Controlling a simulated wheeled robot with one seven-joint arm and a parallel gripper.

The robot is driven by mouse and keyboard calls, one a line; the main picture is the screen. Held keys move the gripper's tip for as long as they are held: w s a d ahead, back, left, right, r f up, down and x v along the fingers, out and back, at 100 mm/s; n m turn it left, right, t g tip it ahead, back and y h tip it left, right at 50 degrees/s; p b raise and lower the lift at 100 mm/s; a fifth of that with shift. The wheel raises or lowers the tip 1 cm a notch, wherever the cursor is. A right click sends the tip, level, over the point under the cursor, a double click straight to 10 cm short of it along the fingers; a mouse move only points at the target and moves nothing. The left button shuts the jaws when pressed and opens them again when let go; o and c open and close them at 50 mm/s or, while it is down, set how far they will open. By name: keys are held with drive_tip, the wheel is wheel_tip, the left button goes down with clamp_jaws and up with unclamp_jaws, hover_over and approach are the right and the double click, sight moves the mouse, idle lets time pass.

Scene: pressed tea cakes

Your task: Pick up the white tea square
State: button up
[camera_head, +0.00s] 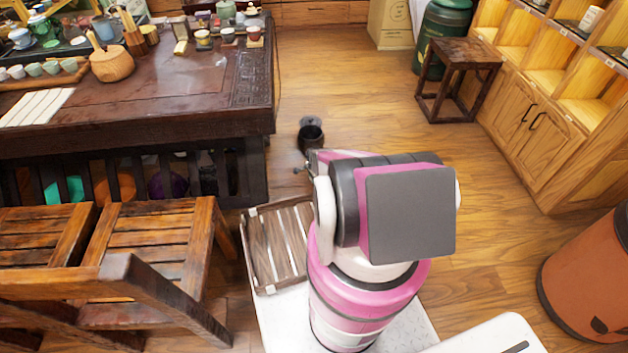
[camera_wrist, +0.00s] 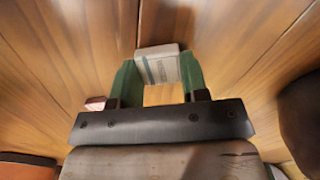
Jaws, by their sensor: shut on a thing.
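The white tea square (camera_wrist: 160,66) shows in the wrist view as a small pale block with a grey-blue band along its left part. My gripper (camera_wrist: 159,76) has green fingers, one on each side of the block, and is shut on it. The block sits at the fingertips with wooden boards behind it. In the head view my own arm covers much of the middle, and I cannot make out the tea square there.
A dark tea table (camera_head: 150,100) with teaware stands at upper left, wooden chairs (camera_head: 150,245) below it. A slatted wooden tray (camera_head: 253,250) lies beside my arm. A small stool (camera_head: 462,52) and wooden shelf cabinet (camera_head: 530,125) stand at right.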

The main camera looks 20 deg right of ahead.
wheel_tip(320, 180, up, 2)
drive_tip(key=shift+s+r, duration=0.1)
drive_tip(key=shift+r, duration=0.15)
drive_tip(key=s+a+r, duration=0.3)
drive_tip(key=s+r, duration=0.4)
drive_tip(key=s, duration=0.4)
drive_tip(key=shift+a, duration=0.35)
